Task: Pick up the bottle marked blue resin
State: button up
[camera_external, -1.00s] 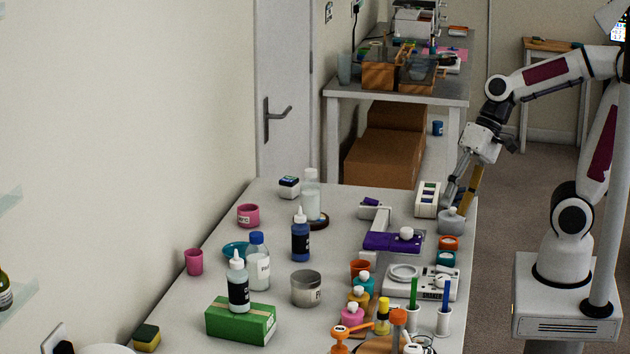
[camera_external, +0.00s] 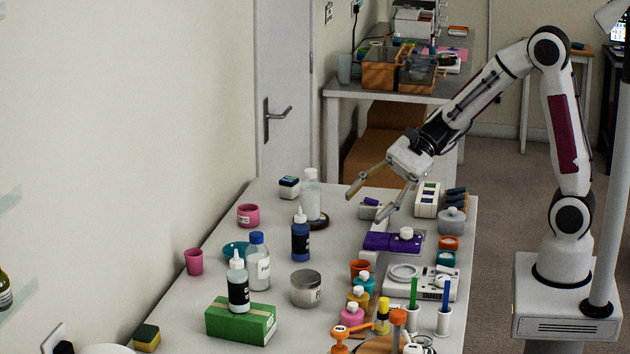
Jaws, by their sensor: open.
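A dark blue bottle (camera_external: 300,240) with a white nozzle tip stands upright near the middle of the table; its label is too small to read, but its colour fits the blue resin. My gripper (camera_external: 364,206) is open and empty above the table, to the right of and higher than this bottle, its fingers spread and pointing down-left. It touches nothing. A similar nozzle bottle with a dark label (camera_external: 238,287) stands on a green box (camera_external: 240,321) at the front left.
A clear bottle with a blue cap (camera_external: 259,262), a grey tin (camera_external: 307,289) and a white-capped clear bottle (camera_external: 311,196) stand close around the dark blue bottle. A purple device (camera_external: 380,241) lies below my gripper. Small jars and pens crowd the front right.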

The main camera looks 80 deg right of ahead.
jog(key=w+d+f+m+t, duration=0.2)
jog(key=w+d+f+m, duration=0.15)
jog(key=w+m, duration=0.2)
jog(key=m+t+h, duration=0.2)
jog(key=m+h, duration=0.1)
jog(key=m, duration=0.2)
send_near(300, 228)
jog(key=w+d+f, duration=0.1)
jog(key=w, duration=0.1)
jog(key=shift+w+d+f, duration=0.1)
jog(key=shift+w+f, duration=0.05)
jog(key=shift+w, duration=0.1)
jog(key=x, duration=0.2)
jog(key=shift+w+a+f, duration=0.1)
jog(key=shift+w+a, duration=0.1)
jog(key=shift+w+f, duration=0.1)
jog(key=shift+f+x, duration=0.25)
jog(key=shift+x, duration=1.5)
jog(key=shift+w+a+f, duration=0.25)
jog(key=shift+w+a, duration=0.15)
jog(key=shift+w, duration=0.05)
